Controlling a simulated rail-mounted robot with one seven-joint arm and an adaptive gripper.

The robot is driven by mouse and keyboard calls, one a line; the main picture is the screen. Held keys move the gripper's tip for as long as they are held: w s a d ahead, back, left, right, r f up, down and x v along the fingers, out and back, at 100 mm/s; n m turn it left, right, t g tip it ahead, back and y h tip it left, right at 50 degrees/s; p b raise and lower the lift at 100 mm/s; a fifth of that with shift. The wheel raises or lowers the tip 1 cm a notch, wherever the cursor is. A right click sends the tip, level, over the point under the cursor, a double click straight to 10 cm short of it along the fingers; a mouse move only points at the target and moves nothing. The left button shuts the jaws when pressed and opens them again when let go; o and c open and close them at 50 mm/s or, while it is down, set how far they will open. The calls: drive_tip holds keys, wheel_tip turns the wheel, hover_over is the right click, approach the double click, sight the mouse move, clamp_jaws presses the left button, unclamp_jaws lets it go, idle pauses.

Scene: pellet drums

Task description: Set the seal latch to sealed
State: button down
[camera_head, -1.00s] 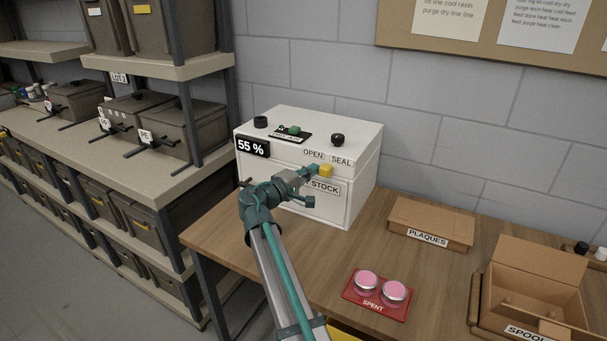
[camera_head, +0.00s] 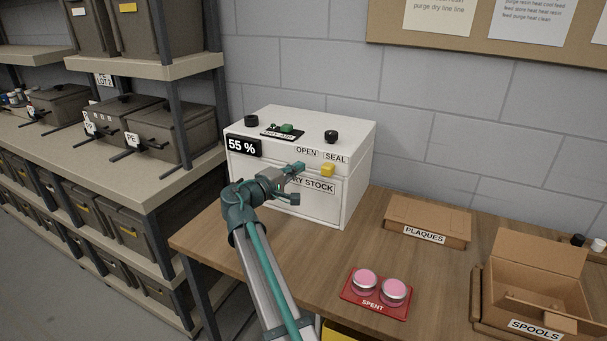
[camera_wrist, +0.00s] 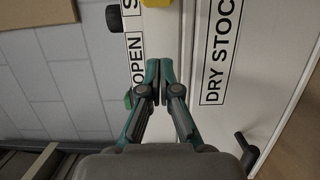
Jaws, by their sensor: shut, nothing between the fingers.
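The white dry stock box (camera_head: 351,193) stands on the wooden table. Its yellow latch knob (camera_head: 328,170) sits on the front under the SEAL label (camera_head: 336,157), right of the OPEN label (camera_head: 306,151). In the wrist view the yellow knob (camera_wrist: 156,3) is cut off by the top edge. My gripper (camera_head: 299,167) is shut and empty in front of the box, to the left of the knob and apart from it. In the wrist view my gripper's fingertips (camera_wrist: 159,70) meet beside the OPEN label (camera_wrist: 137,72).
A display (camera_head: 243,146) on the box reads 55 %. A black handle (camera_wrist: 246,147) juts from the box front. A red SPENT tray (camera_head: 375,306), a PLAQUES box (camera_head: 428,220) and an open SPOOLS box (camera_head: 535,265) stand on the table. Shelves (camera_head: 150,163) are at left.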

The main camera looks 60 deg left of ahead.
drive_tip(key=b+v, duration=0.1)
drive_tip(key=v, duration=0.8)
drive_tip(key=shift+d+b, duration=0.2)
drive_tip(key=shift+b, duration=0.2)
drive_tip(key=shift+w, duration=0.15)
